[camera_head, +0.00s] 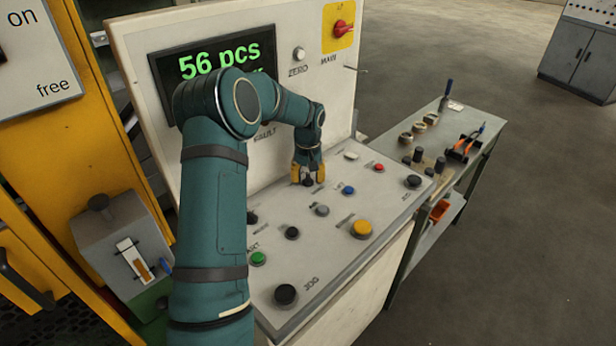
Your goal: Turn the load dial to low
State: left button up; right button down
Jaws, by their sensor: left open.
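My left gripper (308,175) reaches over the sloped control panel (385,205), with its yellow fingertips pointing down near the panel's back edge. It is open. A small dark knob (307,182) shows between or just in front of the fingertips; I cannot tell whether they touch it. No label reading "load" is legible, so I cannot tell for sure which knob is the load dial. Other dark knobs are one at the right (413,181), one at the middle left (292,233) and one by the JOG label (286,294). My right gripper is not in view.
Nearby are a blue button (348,190), a grey button (322,210), a red button (379,167), a yellow button (361,229) and a green button (258,258). An upright display (215,62) reads "56 pcs". A tool bench (470,130) stands to the right.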

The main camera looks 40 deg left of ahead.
pick_arm(q)
grip_shut()
jog(key=shift+n, duration=0.3)
jog(key=n, duration=0.3)
jog(key=shift+n+p, duration=0.3)
jog(key=shift+n, duration=0.1)
jog(key=n+p, duration=0.1)
jog(key=n, duration=0.3)
jog(key=n+p, duration=0.2)
jog(key=n, duration=0.3)
jog(key=shift+n+p, duration=0.35)
jog(key=shift+n, duration=0.05)
jog(key=shift+s+n+p, duration=0.1)
jog(key=shift+n+p, duration=0.75)
jog(key=shift+n, duration=0.95)
jog(key=shift+f, duration=0.1)
